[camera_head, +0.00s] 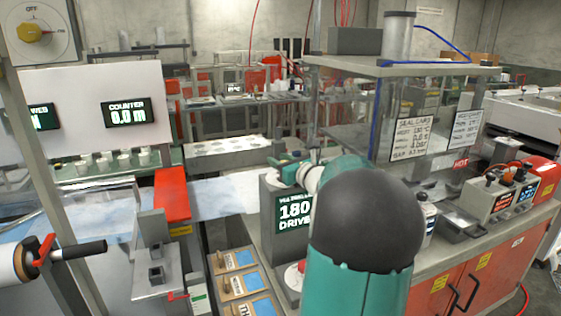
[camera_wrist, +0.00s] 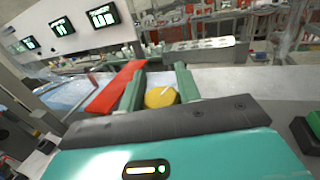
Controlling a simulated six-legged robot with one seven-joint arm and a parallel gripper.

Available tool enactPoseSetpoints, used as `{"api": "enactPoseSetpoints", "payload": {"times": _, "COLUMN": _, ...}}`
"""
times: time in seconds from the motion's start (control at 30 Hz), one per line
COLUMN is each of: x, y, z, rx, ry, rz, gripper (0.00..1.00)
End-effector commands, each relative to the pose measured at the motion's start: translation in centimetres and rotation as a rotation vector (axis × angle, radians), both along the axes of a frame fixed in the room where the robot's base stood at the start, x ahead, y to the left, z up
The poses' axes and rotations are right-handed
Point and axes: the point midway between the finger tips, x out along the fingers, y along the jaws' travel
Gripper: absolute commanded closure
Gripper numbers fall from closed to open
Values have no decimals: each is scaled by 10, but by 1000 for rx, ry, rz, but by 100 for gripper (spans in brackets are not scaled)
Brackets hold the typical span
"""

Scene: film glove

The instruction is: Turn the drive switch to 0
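A round yellow knob (camera_wrist: 160,97) with a pale pointer line shows in the wrist view between the two green fingers of my gripper (camera_wrist: 160,70). The fingers are apart, one on each side of the knob; I cannot tell whether they touch it. In the head view my gripper (camera_head: 287,172) is above the grey box with a dark display (camera_head: 292,213) reading 180 and DRIVE. My arm covers part of this display, and the knob between the fingers is hidden there. The knob's scale marks are not readable in the wrist view.
Another yellow knob (camera_head: 35,31) is on a grey box at the upper left, marked OFF. A red bar (camera_head: 172,194) lies left of my gripper over the film. A glass-sided machine (camera_head: 355,110) stands behind. Red cabinets (camera_head: 465,280) are at the right.

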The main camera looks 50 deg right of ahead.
Motion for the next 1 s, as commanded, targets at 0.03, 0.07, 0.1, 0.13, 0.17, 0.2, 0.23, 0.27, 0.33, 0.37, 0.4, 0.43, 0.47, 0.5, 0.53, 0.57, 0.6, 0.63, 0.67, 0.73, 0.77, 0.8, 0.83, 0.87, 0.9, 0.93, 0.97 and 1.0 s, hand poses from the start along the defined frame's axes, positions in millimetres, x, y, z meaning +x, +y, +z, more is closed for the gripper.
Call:
{"api": "enactPoseSetpoints", "payload": {"times": 0.03, "x": 0, "y": 0, "z": 0, "rx": 0, "ry": 0, "rz": 0, "gripper": 88}}
{"api": "enactPoseSetpoints", "payload": {"times": 0.07, "x": 0, "y": 0, "z": 0, "rx": 0, "ry": 0, "rz": 0, "gripper": 89}}
{"api": "enactPoseSetpoints", "payload": {"times": 0.1, "x": 0, "y": 0, "z": 0, "rx": 0, "ry": 0, "rz": 0, "gripper": 89}}
{"api": "enactPoseSetpoints", "payload": {"times": 0.13, "x": 0, "y": 0, "z": 0, "rx": 0, "ry": 0, "rz": 1, "gripper": 89}}
{"api": "enactPoseSetpoints", "payload": {"times": 0.17, "x": 0, "y": 0, "z": 0, "rx": -1, "ry": -1, "rz": 4, "gripper": 89}}
{"api": "enactPoseSetpoints", "payload": {"times": 0.2, "x": 0, "y": 0, "z": 0, "rx": -1, "ry": -2, "rz": 13, "gripper": 89}}
{"api": "enactPoseSetpoints", "payload": {"times": 0.23, "x": 0, "y": 0, "z": 1, "rx": -2, "ry": -1, "rz": 24, "gripper": 89}}
{"api": "enactPoseSetpoints", "payload": {"times": 0.27, "x": 1, "y": 0, "z": 1, "rx": -3, "ry": -3, "rz": 40, "gripper": 89}}
{"api": "enactPoseSetpoints", "payload": {"times": 0.33, "x": 1, "y": 0, "z": 1, "rx": -3, "ry": -3, "rz": 89, "gripper": 89}}
{"api": "enactPoseSetpoints", "payload": {"times": 0.37, "x": 1, "y": 1, "z": 1, "rx": -4, "ry": -4, "rz": 117, "gripper": 89}}
{"api": "enactPoseSetpoints", "payload": {"times": 0.4, "x": 1, "y": 2, "z": 1, "rx": -3, "ry": -3, "rz": 155, "gripper": 89}}
{"api": "enactPoseSetpoints", "payload": {"times": 0.43, "x": 1, "y": 2, "z": 0, "rx": -4, "ry": -3, "rz": 184, "gripper": 89}}
{"api": "enactPoseSetpoints", "payload": {"times": 0.47, "x": 1, "y": 3, "z": 1, "rx": -4, "ry": -3, "rz": 214, "gripper": 89}}
{"api": "enactPoseSetpoints", "payload": {"times": 0.5, "x": 1, "y": 4, "z": 0, "rx": -3, "ry": -2, "rz": 252, "gripper": 89}}
{"api": "enactPoseSetpoints", "payload": {"times": 0.53, "x": 1, "y": 4, "z": 1, "rx": -3, "ry": -3, "rz": 278, "gripper": 89}}
{"api": "enactPoseSetpoints", "payload": {"times": 0.57, "x": 2, "y": 5, "z": 1, "rx": -4, "ry": -2, "rz": 303, "gripper": 89}}
{"api": "enactPoseSetpoints", "payload": {"times": 0.6, "x": 2, "y": 6, "z": 1, "rx": -3, "ry": -2, "rz": 332, "gripper": 89}}
{"api": "enactPoseSetpoints", "payload": {"times": 0.63, "x": 2, "y": 6, "z": 1, "rx": -3, "ry": -2, "rz": 350, "gripper": 89}}
{"api": "enactPoseSetpoints", "payload": {"times": 0.67, "x": 1, "y": 7, "z": 1, "rx": -3, "ry": -3, "rz": 365, "gripper": 89}}
{"api": "enactPoseSetpoints", "payload": {"times": 0.73, "x": 1, "y": 7, "z": 1, "rx": -1, "ry": -1, "rz": 389, "gripper": 89}}
{"api": "enactPoseSetpoints", "payload": {"times": 0.77, "x": 1, "y": 8, "z": 1, "rx": -1, "ry": -1, "rz": 395, "gripper": 89}}
{"api": "enactPoseSetpoints", "payload": {"times": 0.8, "x": 1, "y": 8, "z": 1, "rx": -1, "ry": -1, "rz": 399, "gripper": 89}}
{"api": "enactPoseSetpoints", "payload": {"times": 0.83, "x": 0, "y": 8, "z": 1, "rx": -1, "ry": -1, "rz": 400, "gripper": 89}}
{"api": "enactPoseSetpoints", "payload": {"times": 0.87, "x": 0, "y": 8, "z": 1, "rx": -1, "ry": -1, "rz": 400, "gripper": 89}}
{"api": "enactPoseSetpoints", "payload": {"times": 0.9, "x": 0, "y": 8, "z": 1, "rx": -1, "ry": -1, "rz": 399, "gripper": 89}}
{"api": "enactPoseSetpoints", "payload": {"times": 0.93, "x": 0, "y": 8, "z": 1, "rx": -1, "ry": -1, "rz": 399, "gripper": 89}}
{"api": "enactPoseSetpoints", "payload": {"times": 0.97, "x": 0, "y": 8, "z": 1, "rx": -1, "ry": -1, "rz": 399, "gripper": 89}}
{"api": "enactPoseSetpoints", "payload": {"times": 1.0, "x": 0, "y": 8, "z": 1, "rx": -1, "ry": -1, "rz": 399, "gripper": 89}}
